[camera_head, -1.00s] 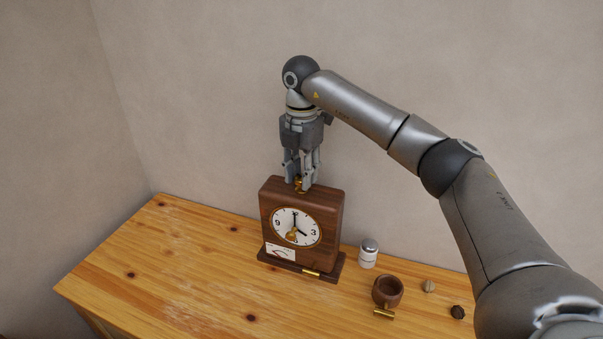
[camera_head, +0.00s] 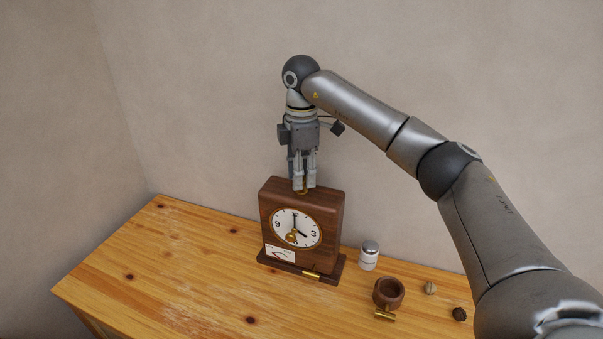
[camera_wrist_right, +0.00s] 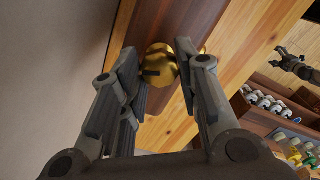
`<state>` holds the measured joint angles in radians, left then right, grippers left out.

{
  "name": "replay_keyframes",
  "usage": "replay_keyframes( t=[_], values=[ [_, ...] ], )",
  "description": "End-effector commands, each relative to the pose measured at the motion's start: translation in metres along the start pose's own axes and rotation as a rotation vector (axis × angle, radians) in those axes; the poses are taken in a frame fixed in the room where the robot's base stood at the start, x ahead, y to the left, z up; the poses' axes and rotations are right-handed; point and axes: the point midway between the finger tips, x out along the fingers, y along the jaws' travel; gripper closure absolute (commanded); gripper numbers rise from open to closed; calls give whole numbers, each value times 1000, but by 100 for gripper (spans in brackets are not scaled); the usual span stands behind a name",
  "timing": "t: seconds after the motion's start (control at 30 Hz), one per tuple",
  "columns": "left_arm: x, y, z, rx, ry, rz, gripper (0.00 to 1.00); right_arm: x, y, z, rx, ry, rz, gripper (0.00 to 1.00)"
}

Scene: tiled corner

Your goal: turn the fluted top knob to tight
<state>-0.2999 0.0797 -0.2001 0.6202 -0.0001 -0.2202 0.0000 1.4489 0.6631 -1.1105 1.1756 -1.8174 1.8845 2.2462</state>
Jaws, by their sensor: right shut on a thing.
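A wooden clock (camera_head: 302,235) stands upright on the wooden table, its white dial facing forward. The fluted brass top knob (camera_wrist_right: 160,64) sits on the clock's top; in the head view the fingers mostly hide it. My right gripper (camera_head: 304,187) points straight down over the clock and is shut on the knob, a finger on either side of it in the wrist view. A small white gauge card (camera_head: 281,254) is on the lower left of the clock front; its markings are too small to read. A dark jointed shape at the wrist view's right edge may be my left gripper (camera_wrist_right: 292,62).
On the table (camera_head: 180,270), right of the clock, are a white jar with a grey lid (camera_head: 369,256), a brown cup (camera_head: 388,292), a brass cylinder (camera_head: 384,315) and two small knobs (camera_head: 430,288) (camera_head: 459,314). The table's left side is clear. A wall stands behind.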

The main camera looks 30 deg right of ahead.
Motion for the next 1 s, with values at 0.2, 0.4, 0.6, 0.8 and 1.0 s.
replay_keyframes(
  t=[0.2,0.4,0.6,0.8,1.0],
  values=[
    [0,0,0,0,0,0,26,-3,2,1,27,1,8,93],
    [0,0,0,0,0,0,26,-3,2,0,28,2,8,93],
    [0,0,0,0,0,0,26,-3,2,0,27,3,8,61],
    [0,0,0,0,0,0,26,-2,1,0,25,1,4,48],
    [0,-1,2,0,-2,-2,26,-2,0,0,23,1,2,48]
  ],
)
